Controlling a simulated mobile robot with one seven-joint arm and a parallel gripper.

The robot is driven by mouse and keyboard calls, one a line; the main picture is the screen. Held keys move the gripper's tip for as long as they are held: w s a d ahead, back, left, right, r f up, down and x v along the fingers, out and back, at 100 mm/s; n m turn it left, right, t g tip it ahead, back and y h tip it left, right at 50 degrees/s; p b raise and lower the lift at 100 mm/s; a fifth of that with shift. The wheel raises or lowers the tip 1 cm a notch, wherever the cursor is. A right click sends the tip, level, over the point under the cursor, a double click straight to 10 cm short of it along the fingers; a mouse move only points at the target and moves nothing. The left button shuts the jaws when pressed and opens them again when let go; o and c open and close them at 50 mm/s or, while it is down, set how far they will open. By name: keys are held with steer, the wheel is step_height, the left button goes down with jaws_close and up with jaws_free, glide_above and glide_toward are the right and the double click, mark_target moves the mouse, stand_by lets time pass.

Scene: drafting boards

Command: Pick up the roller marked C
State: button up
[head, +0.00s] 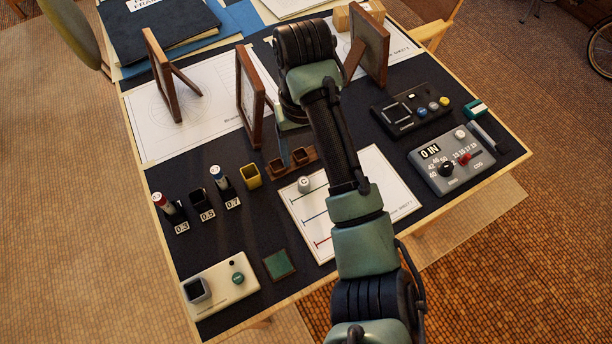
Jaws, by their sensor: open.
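The roller marked C (304,184) is a small pale cylinder with a dark letter C on top. It stands on the upper left part of a white sheet with coloured lines (384,172), near the middle of the board. My gripper (284,150) is partly hidden behind my arm, above and a little left of the roller in the picture. It is open, and I see nothing held in it. It looks apart from the roller, but its height is hard to judge.
A brown wooden block with holes (303,157) and a yellow cup (252,177) stand close to the roller. Framed panels (250,98) stand behind. Pens in holders (222,178) are at left, a grey control box (452,160) at right. A green square (279,264) lies in front.

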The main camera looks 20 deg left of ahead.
glide_above(304, 182)
step_height(304, 182, down, 6)
steer(key=shift+a+f+b, duration=0.1)
steer(key=shift+a+b, duration=0.05)
steer(key=shift+b, duration=0.15)
steer(key=shift+d+f, duration=0.2)
steer(key=shift+f, duration=2.8)
jaws_close()
